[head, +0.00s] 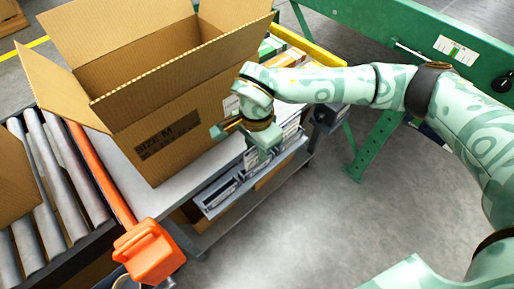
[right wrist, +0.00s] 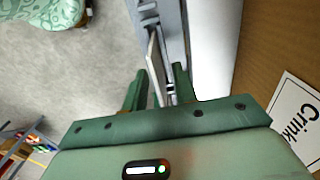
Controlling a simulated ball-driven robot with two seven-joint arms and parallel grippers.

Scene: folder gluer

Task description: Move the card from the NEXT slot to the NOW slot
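A grey card rack (head: 225,197) runs along the front edge of the bench beside the large cardboard box. It also shows in the right wrist view (right wrist: 172,22). Several pale cards or plates stand in it; the slot labels are too small to read. My right gripper (head: 259,160) is low over the rack, pointing down. In the right wrist view its two fingers (right wrist: 158,92) are apart, with a thin light card (right wrist: 154,62) edge-on between them. A gap shows beside the card, so I see no firm grip. My left gripper is not in view.
A large open cardboard box (head: 175,125) stands on the bench right behind the rack. An orange handle (head: 148,252) and a roller conveyor (head: 55,170) lie to the left. A green machine frame (head: 420,40) is behind. Grey floor is free at the right.

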